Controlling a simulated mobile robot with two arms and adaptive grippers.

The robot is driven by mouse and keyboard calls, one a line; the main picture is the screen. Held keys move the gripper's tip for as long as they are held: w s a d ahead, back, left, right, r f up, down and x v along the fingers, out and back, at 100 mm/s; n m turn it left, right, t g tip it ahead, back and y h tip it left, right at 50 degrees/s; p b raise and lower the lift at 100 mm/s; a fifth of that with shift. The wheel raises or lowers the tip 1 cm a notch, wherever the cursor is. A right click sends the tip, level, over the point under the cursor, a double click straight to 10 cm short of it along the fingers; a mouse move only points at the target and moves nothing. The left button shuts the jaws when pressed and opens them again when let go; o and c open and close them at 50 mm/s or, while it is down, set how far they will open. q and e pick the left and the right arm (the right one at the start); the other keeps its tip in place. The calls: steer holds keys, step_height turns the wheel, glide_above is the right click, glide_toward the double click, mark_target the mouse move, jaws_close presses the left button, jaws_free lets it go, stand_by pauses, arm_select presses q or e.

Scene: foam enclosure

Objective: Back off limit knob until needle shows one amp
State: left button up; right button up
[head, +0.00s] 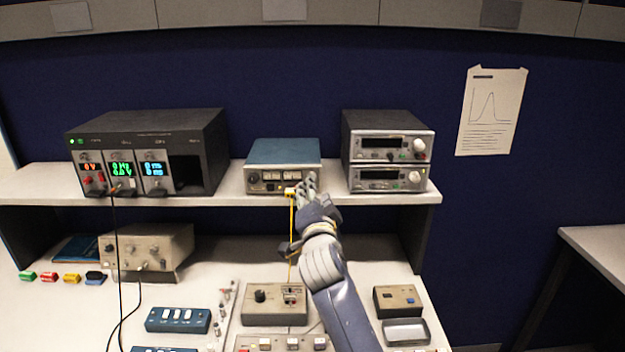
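I cannot tell whether the fingers touch a knob or are closed. A yellow plug (290,191) with a yellow lead shows just left of the fingers. No needle or scale is readable, and I cannot tell which knob is the limit knob. My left gripper is not in view.
A black modular supply (150,125) with lit displays stands left on the shelf (225,197), two stacked grey units (388,150) right. Below are a beige knobbed box (147,250), a grey box with a black knob (275,312) and a blue switch box (178,320).

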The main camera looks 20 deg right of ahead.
steer(key=p+x, duration=0.2)
steer(key=x, duration=0.4)
steer(key=shift+w, duration=0.4)
steer(key=shift+d, duration=0.1)
jaws_close()
